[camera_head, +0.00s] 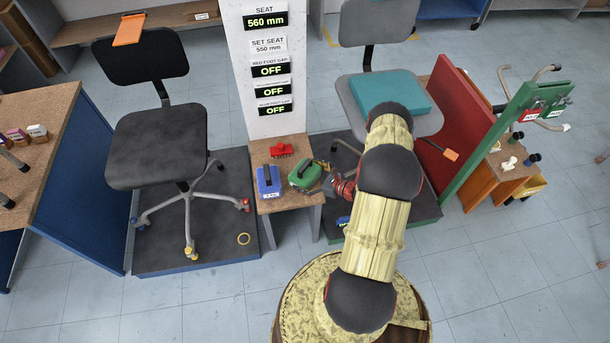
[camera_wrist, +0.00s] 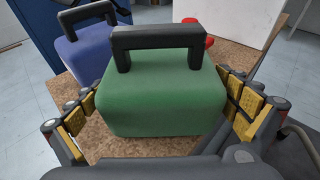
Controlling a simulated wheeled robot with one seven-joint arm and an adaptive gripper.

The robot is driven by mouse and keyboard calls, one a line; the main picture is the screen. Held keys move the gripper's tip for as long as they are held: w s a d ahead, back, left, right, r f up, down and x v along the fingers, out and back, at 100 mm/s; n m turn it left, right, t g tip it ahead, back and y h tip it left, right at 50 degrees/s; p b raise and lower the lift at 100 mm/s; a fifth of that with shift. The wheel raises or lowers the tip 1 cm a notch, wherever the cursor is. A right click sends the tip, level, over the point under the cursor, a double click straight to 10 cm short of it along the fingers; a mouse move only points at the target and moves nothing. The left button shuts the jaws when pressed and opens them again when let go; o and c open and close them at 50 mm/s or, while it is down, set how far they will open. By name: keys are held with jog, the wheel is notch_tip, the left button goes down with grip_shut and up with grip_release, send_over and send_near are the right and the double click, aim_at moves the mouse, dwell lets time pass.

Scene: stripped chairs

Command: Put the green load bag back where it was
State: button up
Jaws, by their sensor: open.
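The green load bag (camera_head: 306,174) stands upright on a small wooden stand between the two chair platforms. In the wrist view the green load bag (camera_wrist: 163,97) fills the middle, with its black handle on top. My gripper (camera_head: 329,184) is at the bag's right side in the head view. In the wrist view my gripper (camera_wrist: 160,112) is open, with a yellow-padded finger on each side of the bag. A small gap seems to show at the fingers; contact cannot be told for sure. The bag's underside is hidden.
A blue load bag (camera_head: 268,182) stands left of the green one, and a red block (camera_head: 283,150) lies behind on the stand (camera_head: 299,210). A black chair (camera_head: 158,145) is at left, a grey chair with a teal pad (camera_head: 389,97) at right. A white display post (camera_head: 270,70) rises behind.

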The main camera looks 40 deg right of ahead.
jog(key=shift+r, duration=0.1)
jog(key=shift+s+r, duration=0.15)
jog(key=p+v, duration=0.3)
jog(key=v, duration=0.9)
jog(key=w+a+r+n+g+y, duration=0.4)
jog(key=a+r+n, duration=0.45)
jog(key=r, duration=0.55)
jog(key=w+a+r+n+g+y, duration=0.2)
jog(key=w+a+r+n+g, duration=0.3)
jog(key=a+r+n, duration=0.7)
jog(key=s+a+r+n+g+h, duration=0.2)
jog(key=s+a+r, duration=0.25)
jog(key=r, duration=0.35)
jog(key=s+a+r+n+g+h, duration=0.1)
jog(key=s+a+r+n+h, duration=0.15)
jog(key=a+r, duration=0.4)
jog(key=s+a+r+n+t+h, duration=0.2)
jog(key=s+r+n+t+h, duration=0.1)
jog(key=s+r+n, duration=0.5)
jog(key=s+r+h, duration=0.1)
jog(key=s+r, duration=0.2)
jog(key=r, duration=0.1)
jog(key=shift+s+h, duration=0.35)
jog(key=shift+s, duration=0.05)
